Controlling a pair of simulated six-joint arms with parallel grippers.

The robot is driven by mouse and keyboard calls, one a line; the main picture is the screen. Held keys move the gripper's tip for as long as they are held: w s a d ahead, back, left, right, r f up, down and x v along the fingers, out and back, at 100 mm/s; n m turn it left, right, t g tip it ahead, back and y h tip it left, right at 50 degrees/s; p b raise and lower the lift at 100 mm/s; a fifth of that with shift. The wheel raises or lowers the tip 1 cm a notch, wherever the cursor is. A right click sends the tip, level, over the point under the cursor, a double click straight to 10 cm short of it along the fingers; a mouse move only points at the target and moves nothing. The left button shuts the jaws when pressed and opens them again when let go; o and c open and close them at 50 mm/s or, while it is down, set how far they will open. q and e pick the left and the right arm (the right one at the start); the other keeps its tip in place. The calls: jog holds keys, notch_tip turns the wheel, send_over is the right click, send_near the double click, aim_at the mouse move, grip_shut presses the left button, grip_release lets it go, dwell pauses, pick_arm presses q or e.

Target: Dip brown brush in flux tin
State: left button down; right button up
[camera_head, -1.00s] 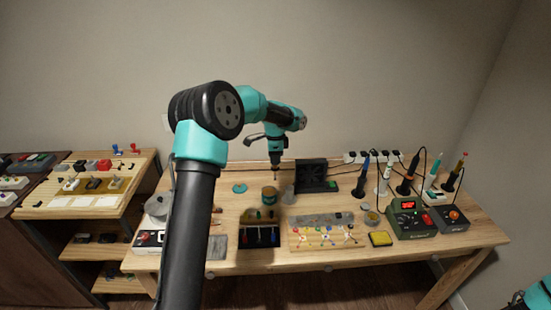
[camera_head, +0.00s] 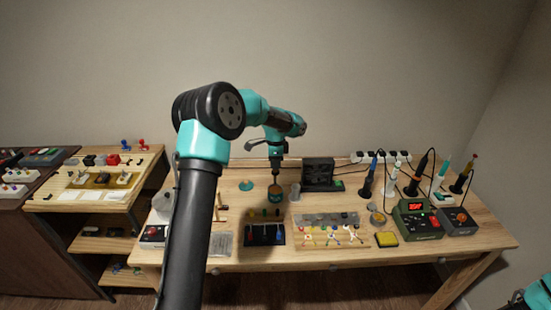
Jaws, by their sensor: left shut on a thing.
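My left gripper (camera_head: 277,158) is shut on the brown brush (camera_head: 276,174), which hangs upright, bristle end down. The flux tin (camera_head: 275,194) is a small round tin with a brownish upper part and a dark band, standing open at the back middle of the bench. The brush's lower end is over the tin's mouth and seems to reach it. At this size I cannot tell how deep it is. The teal round lid (camera_head: 246,185) lies on the bench left of the tin. My right gripper is out of view.
A dark fan box (camera_head: 318,174) stands right of the tin, with a small grey cone (camera_head: 295,192) between them. In front are a dark tool tray (camera_head: 264,237) and a board with coloured parts (camera_head: 330,236). Soldering irons and a green station (camera_head: 417,217) stand at right.

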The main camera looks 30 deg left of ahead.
aim_at(275, 172)
pick_arm(q)
jog(key=shift+f, duration=1.55)
jog(key=shift+f, duration=0.55)
dwell(0.6)
jog(key=shift+r, duration=3.55)
jog(key=s+d+f+n, duration=0.1)
jog(key=s+d+n, duration=0.3)
jog(key=d, duration=0.6)
jog(key=s+d+f+n, duration=0.2)
jog(key=s+d+n, duration=0.2)
jog(key=d, duration=0.6)
jog(key=shift+s+d, duration=0.2)
jog(key=shift+d, duration=0.2)
